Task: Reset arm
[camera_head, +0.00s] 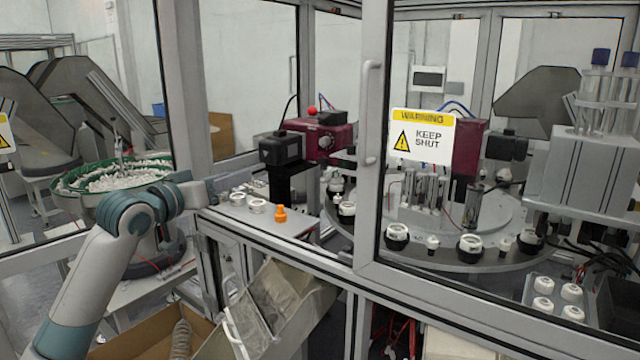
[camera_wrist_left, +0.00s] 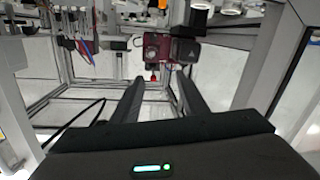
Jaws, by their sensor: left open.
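My left arm comes in from the left in the head view, and its left gripper (camera_head: 226,184) is at the open side of the glass-walled cell, above the left end of the grey ledge. In the left wrist view the two dark fingers of the left gripper (camera_wrist_left: 160,82) stand apart with nothing between them. Beyond them a dark red machine unit (camera_wrist_left: 152,48) shows upside down. In the head view the same red unit (camera_head: 325,137) stands behind the ledge. My right gripper is in neither view.
The ledge (camera_head: 300,228) holds white rings (camera_head: 258,206) and an orange piece (camera_head: 281,213). A framed door (camera_head: 373,140) with a warning sign (camera_head: 421,134) stands before the rotary table (camera_head: 440,262). A green-rimmed bowl (camera_head: 85,178) of white parts is left; a cardboard box (camera_head: 140,345) is below.

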